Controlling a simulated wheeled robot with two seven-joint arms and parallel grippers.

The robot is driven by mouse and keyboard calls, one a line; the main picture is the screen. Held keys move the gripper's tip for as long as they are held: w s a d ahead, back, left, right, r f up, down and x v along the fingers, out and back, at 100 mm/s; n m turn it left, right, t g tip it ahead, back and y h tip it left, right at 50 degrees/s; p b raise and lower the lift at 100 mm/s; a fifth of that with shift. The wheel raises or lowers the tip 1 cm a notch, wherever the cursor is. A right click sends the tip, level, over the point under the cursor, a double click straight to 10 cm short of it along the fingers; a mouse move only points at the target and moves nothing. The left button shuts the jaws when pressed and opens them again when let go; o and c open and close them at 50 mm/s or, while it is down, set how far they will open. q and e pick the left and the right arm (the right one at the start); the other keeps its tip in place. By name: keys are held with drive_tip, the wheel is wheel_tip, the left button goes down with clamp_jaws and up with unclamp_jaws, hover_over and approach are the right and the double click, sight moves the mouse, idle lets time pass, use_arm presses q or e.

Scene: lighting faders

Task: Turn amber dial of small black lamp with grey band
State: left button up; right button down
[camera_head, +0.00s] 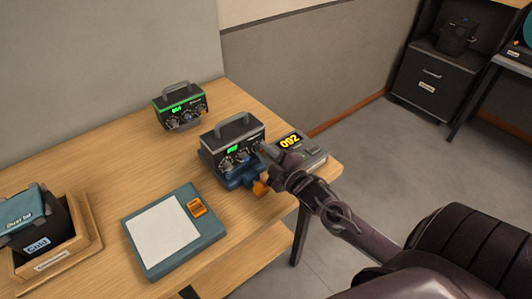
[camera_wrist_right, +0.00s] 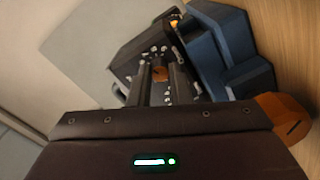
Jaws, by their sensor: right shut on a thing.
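The small black lamp with a grey band (camera_head: 236,131) is a box with a top handle, standing on a blue stand (camera_head: 222,169) near the table's right end. Its front has a green display and several knobs. My right gripper (camera_head: 268,152) reaches its front right. In the right wrist view the fingers (camera_wrist_right: 160,88) point at the lamp's front (camera_wrist_right: 140,56), shut on a small amber dial (camera_wrist_right: 160,73). The dial is hidden behind the gripper in the head view. My left gripper is not in view.
A similar box with a green band (camera_head: 180,106) stands farther back. A grey unit reading 092 (camera_head: 304,148) is close beside my right gripper. An orange part (camera_head: 260,188) juts from the stand's front. A blue-framed pad (camera_head: 181,268) and a wooden tray (camera_head: 88,229) lie left.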

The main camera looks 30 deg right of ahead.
drive_tip(key=n, duration=1.1)
drive_tip(key=shift+n+p, duration=0.3)
drive_tip(key=n, duration=0.8)
drive_tip(key=shift+p, duration=0.35)
drive_tip(key=n, duration=0.3)
drive_tip(key=shift+n, duration=0.4)
drive_tip(key=n+p, duration=0.1)
drive_tip(key=n, duration=0.4)
drive_tip(key=shift+f+n, duration=0.1)
drive_tip(key=shift+n, duration=0.6)
